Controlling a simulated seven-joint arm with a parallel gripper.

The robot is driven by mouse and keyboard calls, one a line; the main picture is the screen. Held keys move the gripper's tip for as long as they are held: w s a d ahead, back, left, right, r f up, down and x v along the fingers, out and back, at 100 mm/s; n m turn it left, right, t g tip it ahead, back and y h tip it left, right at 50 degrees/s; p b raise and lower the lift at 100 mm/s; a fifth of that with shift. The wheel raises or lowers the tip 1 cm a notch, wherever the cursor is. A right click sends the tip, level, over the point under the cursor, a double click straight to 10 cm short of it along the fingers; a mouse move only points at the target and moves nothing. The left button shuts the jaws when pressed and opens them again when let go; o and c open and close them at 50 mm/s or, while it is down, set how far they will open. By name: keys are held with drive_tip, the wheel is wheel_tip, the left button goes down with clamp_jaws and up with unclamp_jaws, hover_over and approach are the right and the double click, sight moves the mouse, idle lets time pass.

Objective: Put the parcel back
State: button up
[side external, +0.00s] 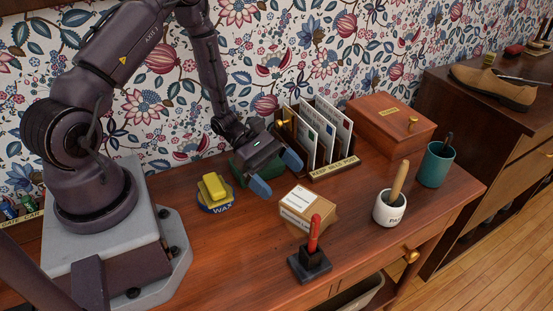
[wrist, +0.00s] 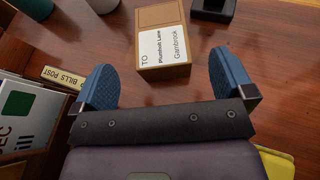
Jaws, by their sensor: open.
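The parcel (side external: 308,210) is a small brown cardboard box with a white address label, lying on the wooden desk. In the wrist view the parcel (wrist: 146,18) is ahead of my gripper, between the lines of the two fingers, with its label facing up. My gripper (side external: 275,173) is open and empty, its blue fingers spread wide. In the side view it hangs to the left of and behind the parcel, apart from it. In the wrist view my gripper (wrist: 160,66) shows both fingers with nothing held between them.
A letter rack (side external: 335,171) stands behind the parcel, with a wooden box (side external: 393,125) beyond. A white paste pot (side external: 389,209) and teal cup (side external: 436,165) stand to the right.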

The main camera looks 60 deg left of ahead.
drive_tip(key=s+r+m+y, duration=0.4)
drive_tip(key=r+m, duration=0.3)
drive_tip(key=r, duration=0.2)
drive_tip(key=s+r+m+y, duration=0.4)
drive_tip(key=r+m, duration=0.4)
drive_tip(key=r, duration=0.2)
drive_tip(key=s+r+m+y, duration=0.4)
drive_tip(key=r+m, duration=0.3)
drive_tip(key=r, duration=0.3)
drive_tip(key=shift+s+d+t, duration=0.3)
drive_tip(key=shift+s+d, duration=0.1)
drive_tip(key=shift+s, duration=0.4)
drive_tip(key=shift+r, duration=0.1)
